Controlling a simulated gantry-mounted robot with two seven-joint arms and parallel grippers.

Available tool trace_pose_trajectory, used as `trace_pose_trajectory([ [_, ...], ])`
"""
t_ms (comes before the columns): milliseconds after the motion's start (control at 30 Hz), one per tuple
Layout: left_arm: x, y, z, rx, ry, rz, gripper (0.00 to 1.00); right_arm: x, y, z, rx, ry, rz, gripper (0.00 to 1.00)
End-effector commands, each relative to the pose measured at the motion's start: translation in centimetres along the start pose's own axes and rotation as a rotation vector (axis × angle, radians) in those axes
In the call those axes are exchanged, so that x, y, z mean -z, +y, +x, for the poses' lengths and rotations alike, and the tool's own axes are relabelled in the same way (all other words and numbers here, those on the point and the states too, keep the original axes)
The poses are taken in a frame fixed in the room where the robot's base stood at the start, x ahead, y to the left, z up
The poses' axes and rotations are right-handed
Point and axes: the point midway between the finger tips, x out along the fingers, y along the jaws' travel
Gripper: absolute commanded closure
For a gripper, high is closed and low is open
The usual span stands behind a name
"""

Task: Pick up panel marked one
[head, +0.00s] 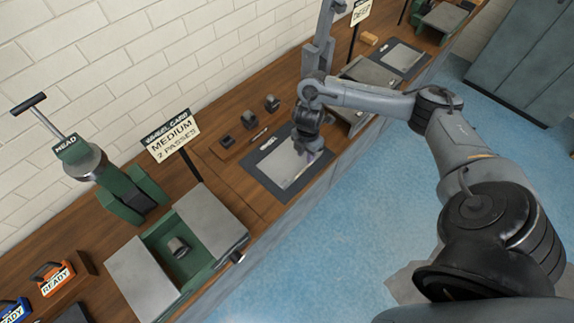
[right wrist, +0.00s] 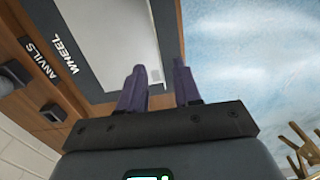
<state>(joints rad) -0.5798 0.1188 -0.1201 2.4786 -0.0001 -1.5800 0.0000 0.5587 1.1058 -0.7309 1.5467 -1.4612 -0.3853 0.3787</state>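A flat light-grey panel (head: 287,168) lies on a dark mat (head: 258,172) on the wooden bench. No number can be read on it. My right gripper (head: 312,150) is above the panel's upper right part in the head view. In the right wrist view, my right gripper (right wrist: 159,88) has its two purple fingers apart with nothing between them. The panel (right wrist: 118,35) shows beyond the fingertips; one finger overlaps it and the other is past its edge. Whether the fingers touch it cannot be told. Another grey panel (head: 404,56) lies on a mat farther along. My left gripper is not in view.
A "MEDIUM 2 PASSES" card (head: 170,137), a green hand-lever tool (head: 128,200) and a green station with grey plates (head: 205,222) stand left. Blue floor (head: 350,240) lies before the bench.

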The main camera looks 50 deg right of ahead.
Motion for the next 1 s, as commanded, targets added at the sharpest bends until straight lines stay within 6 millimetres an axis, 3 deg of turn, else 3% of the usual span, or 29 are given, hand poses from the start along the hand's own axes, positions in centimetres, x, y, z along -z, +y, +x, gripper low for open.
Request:
trace_pose_trajectory([
  [267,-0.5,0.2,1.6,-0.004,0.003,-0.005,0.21,0.3,0.7,2.7,-0.015,0.006,-0.001,0.67],
  [1000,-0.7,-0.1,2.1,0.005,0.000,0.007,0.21,-0.1,0.5,10.0,-0.017,0.006,-0.002,0.67],
])
